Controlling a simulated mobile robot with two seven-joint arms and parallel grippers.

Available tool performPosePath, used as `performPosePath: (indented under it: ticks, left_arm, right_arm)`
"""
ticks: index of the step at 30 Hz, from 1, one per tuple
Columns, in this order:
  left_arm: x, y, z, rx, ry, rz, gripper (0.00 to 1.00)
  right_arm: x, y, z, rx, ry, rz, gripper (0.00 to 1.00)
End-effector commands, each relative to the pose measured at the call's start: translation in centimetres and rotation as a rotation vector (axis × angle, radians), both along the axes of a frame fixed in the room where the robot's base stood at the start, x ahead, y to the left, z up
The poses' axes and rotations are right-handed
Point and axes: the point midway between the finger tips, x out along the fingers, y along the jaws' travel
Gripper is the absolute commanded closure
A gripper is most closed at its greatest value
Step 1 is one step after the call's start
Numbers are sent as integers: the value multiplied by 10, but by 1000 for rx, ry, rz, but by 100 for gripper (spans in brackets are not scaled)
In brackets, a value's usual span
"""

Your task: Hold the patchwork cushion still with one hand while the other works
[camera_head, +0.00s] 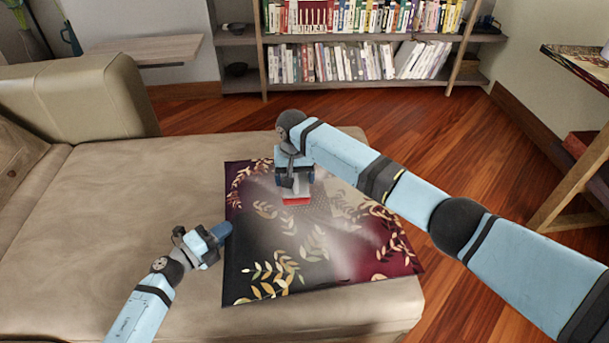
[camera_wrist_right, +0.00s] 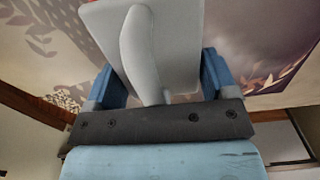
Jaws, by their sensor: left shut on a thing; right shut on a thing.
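The cushion (camera_head: 330,245) lies on the beige sofa seat. It looks flat, dark maroon and black with gold and cream leaves, and has a pale hazy area across its middle. My left gripper (camera_head: 221,232) is shut on its left edge. My right gripper (camera_head: 294,184) is over the cushion's upper part, shut on a light grey tool with a curved handle (camera_wrist_right: 137,50). The tool's red and white lower part (camera_head: 297,201) shows at the cushion's surface; I cannot tell if it touches. My right forearm crosses above the cushion's upper right and hides part of it.
The beige sofa (camera_head: 110,225) fills the left, with a raised armrest (camera_head: 90,100) behind. A bookshelf (camera_head: 365,38) stands at the back, with wooden floor (camera_head: 430,125) before it. A side table (camera_head: 580,65) is at the right. The seat left of the cushion is bare.

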Motion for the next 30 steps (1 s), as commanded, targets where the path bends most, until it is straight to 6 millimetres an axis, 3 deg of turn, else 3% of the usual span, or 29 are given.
performPosePath:
  ticks: [20, 22, 27, 30]
  left_arm:
    - [0, 0, 0, -1, -1, -1, 100]
    - [0, 0, 1, -1, -1, -1, 100]
    - [0, 0, 0, 0, 0, 0, 100]
    - [0, 0, 0, 0, 0, 0, 100]
  right_arm:
    - [-6, 62, -1, 1, 2, 1, 46]
    - [-5, 60, 7, 2, -2, 1, 46]
    - [-5, 60, 48, 2, -4, 2, 46]
    - [-5, 59, 57, 1, -1, 1, 46]
